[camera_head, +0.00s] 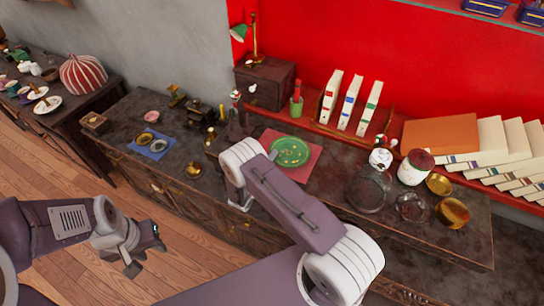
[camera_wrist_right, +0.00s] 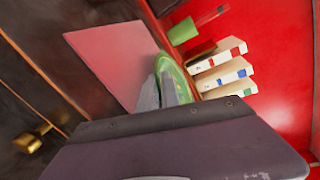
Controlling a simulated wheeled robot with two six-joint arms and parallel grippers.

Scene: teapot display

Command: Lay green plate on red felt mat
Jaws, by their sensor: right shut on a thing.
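The green plate (camera_head: 290,151) is over the red felt mat (camera_head: 312,162) on the dark cabinet top in the head view. In the right wrist view the plate (camera_wrist_right: 176,80) shows nearly edge-on beside the pink-red mat (camera_wrist_right: 112,55). My right gripper (camera_wrist_right: 164,92) is shut on the plate's rim. My forearm hides this gripper in the head view. I cannot tell whether the plate touches the mat. My left gripper (camera_head: 143,254) is empty, its fingers apart, over the wooden floor and away from the mat.
White books (camera_head: 350,102) and a green-and-red item (camera_head: 297,100) stand behind the mat. A glass jar (camera_head: 368,188), a white canister (camera_head: 412,168) and brass bowls (camera_head: 453,213) are to its right. A blue mat (camera_head: 152,146) with small dishes lies to the left.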

